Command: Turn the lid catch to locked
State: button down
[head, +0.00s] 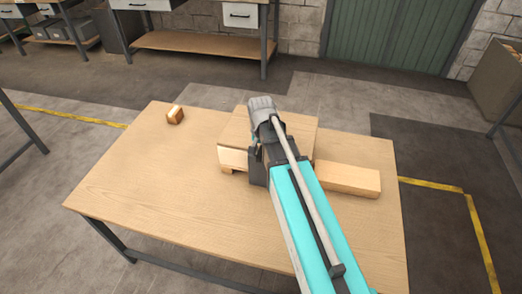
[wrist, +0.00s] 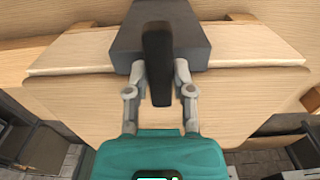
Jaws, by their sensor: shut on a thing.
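A wooden box with a flat lid (head: 235,127) stands on the table; my arm covers its middle in the head view. In the wrist view a dark grey catch housing (wrist: 200,42) sits against pale wood. Its black lever (wrist: 158,70) points straight down the picture, towards my gripper's teal body. My gripper (wrist: 160,72) is shut on this lever, with one grey finger on each side. In the head view my arm hides the lever and the fingers. I see no marking for locked or unlocked.
The wooden table (head: 140,190) is mostly bare on its left. A small wooden block (head: 175,115) lies near its far left edge. A longer wooden block (head: 348,179) lies right of my arm, close to the box. Workbenches (head: 195,42) stand along the back wall.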

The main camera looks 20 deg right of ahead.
dwell(0.4)
jog(key=shift+c, duration=2.4)
grip_release()
